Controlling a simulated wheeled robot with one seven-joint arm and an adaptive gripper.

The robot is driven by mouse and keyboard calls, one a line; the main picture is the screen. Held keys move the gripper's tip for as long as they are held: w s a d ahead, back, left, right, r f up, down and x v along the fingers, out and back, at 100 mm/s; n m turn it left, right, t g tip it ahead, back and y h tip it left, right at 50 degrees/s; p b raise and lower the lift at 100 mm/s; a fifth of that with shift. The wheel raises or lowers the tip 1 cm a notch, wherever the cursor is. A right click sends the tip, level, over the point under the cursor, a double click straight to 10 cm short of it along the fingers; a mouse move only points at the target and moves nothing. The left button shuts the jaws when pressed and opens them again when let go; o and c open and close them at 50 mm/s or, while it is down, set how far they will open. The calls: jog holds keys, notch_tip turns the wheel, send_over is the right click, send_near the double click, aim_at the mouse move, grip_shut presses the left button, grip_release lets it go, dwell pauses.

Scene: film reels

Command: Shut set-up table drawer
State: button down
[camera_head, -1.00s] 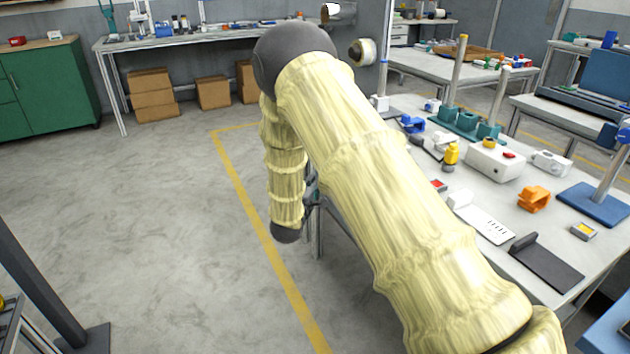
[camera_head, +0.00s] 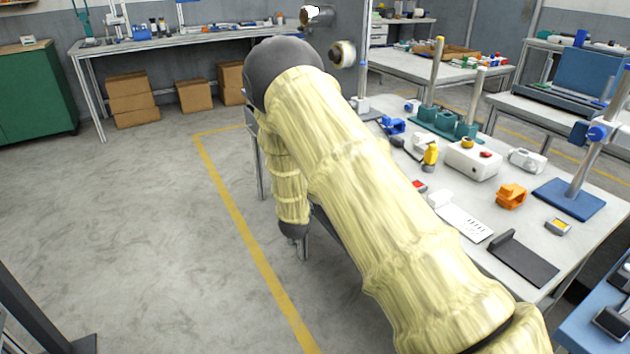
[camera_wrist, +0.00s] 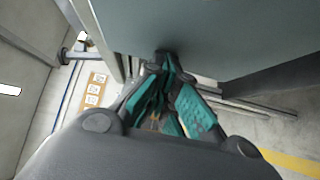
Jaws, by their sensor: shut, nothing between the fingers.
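The workbench with several parts on it, which I take for the set-up table (camera_head: 585,200), stands at the right in the head view. My arm hides its near left side, and I cannot make out a drawer there. In the wrist view a large flat grey panel (camera_wrist: 230,40) fills the upper right; I cannot tell whether it is the drawer or another part of the table. My gripper (camera_wrist: 166,62) has teal fingers that come together at the panel's lower edge, empty. Whether the tips touch it is unclear. In the head view the gripper is mostly hidden behind my arm.
Orange (camera_head: 511,196) and blue parts, a white box (camera_head: 472,160) and a dark plate (camera_head: 522,260) lie on the bench. Open floor with a yellow line (camera_head: 240,222) lies to the left. Cardboard boxes (camera_head: 132,100) sit under the far bench.

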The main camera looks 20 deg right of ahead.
jog(key=shift+d+r, duration=0.15)
jog(key=shift+d, duration=0.15)
